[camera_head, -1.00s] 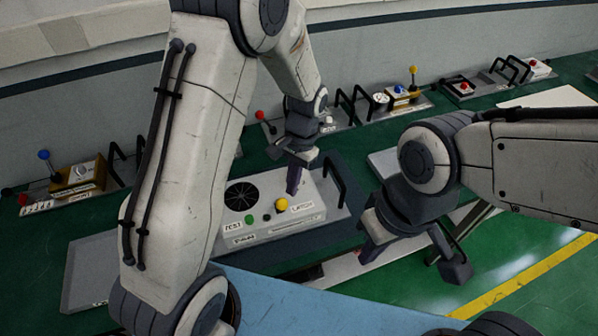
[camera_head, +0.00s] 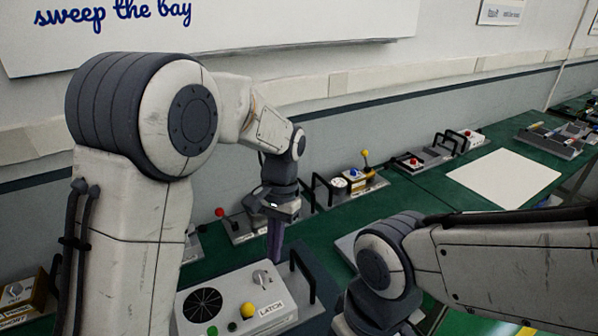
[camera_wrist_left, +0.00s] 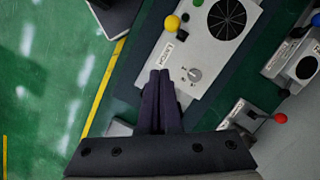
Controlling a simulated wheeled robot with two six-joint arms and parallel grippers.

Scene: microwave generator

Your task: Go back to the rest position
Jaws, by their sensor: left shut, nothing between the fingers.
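My left gripper (camera_head: 275,255) hangs over the bench, fingers pointing down, just beyond the far edge of the grey LATCH box (camera_head: 215,285). Its fingers are shut with nothing between them. In the left wrist view the shut fingers (camera_wrist_left: 158,80) lie together beside the box's knob (camera_wrist_left: 194,74), and I see no contact. The box carries a black fan grille (camera_head: 202,304), a yellow button (camera_head: 248,310) and a green button. My right arm comes in from the right; its fingers are out of the frame below.
The green bench (camera_head: 420,192) runs along the wall with several small control panels, including one with a yellow lever (camera_head: 365,158). A white sheet (camera_head: 503,177) lies farther right. Black handles (camera_head: 302,275) stick up near my left gripper. The left wrist view shows open green floor (camera_wrist_left: 60,60).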

